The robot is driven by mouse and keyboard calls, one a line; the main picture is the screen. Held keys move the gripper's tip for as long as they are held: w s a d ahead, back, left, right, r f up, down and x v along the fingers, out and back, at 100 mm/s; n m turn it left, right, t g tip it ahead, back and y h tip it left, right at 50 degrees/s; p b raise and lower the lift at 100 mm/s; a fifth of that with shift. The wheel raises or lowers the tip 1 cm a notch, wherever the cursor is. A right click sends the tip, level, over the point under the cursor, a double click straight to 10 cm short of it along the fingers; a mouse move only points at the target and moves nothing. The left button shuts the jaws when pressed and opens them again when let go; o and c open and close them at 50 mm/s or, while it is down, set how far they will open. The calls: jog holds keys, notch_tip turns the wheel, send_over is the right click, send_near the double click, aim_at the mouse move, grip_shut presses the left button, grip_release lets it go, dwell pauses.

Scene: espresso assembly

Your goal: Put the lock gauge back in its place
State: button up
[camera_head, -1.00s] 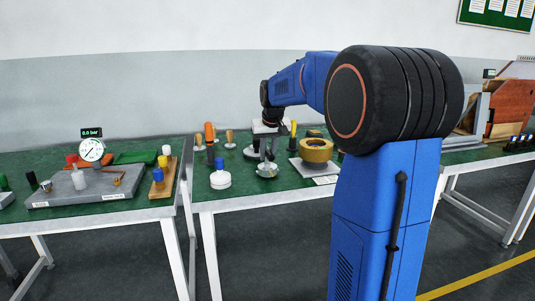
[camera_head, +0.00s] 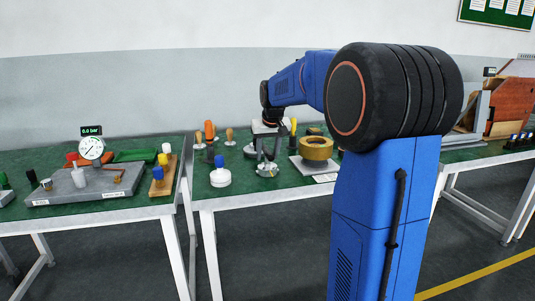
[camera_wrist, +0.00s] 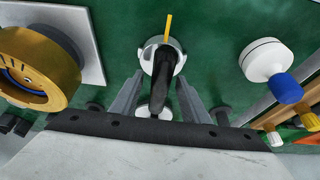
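A round silver piece (camera_wrist: 177,57) with a black handle (camera_wrist: 163,88) and a thin yellow pointer lies below my gripper in the wrist view; I take it to be the lock gauge. In the head view, its silver part (camera_head: 267,170) shows on the green table under my gripper (camera_head: 266,153). My gripper (camera_wrist: 161,76) points down, its two grey fingers apart on either side of the black handle. A gap shows between the left finger and the handle; contact on the right cannot be told. The gauge's underside and its place are not clearly visible.
A brass ring (camera_head: 316,148) on a pale plate stands right of my gripper in the head view. A white round piece with a blue knob (camera_head: 220,179) stands left. Several handled tools (camera_head: 209,131) stand behind. A pressure gauge fixture (camera_head: 91,149) is on the left table.

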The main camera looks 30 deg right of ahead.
jog(key=v, duration=1.7)
jog(key=shift+s+r, duration=0.15)
jog(key=s+a+f+n, duration=0.1)
jog(key=s+a+f, duration=0.4)
jog(key=s+f, duration=0.3)
jog(key=s+a+f+n, duration=0.1)
jog(key=s+a+f, duration=0.5)
jog(key=s, duration=0.8)
jog(key=s+a+f+n+y, duration=0.1)
jog(key=s+a+f, duration=0.4)
jog(key=s+f, duration=0.6)
jog(key=shift+s+a+f+t, duration=0.15)
jog(key=shift+a+f+t, duration=0.2)
jog(key=shift+f, duration=0.35)
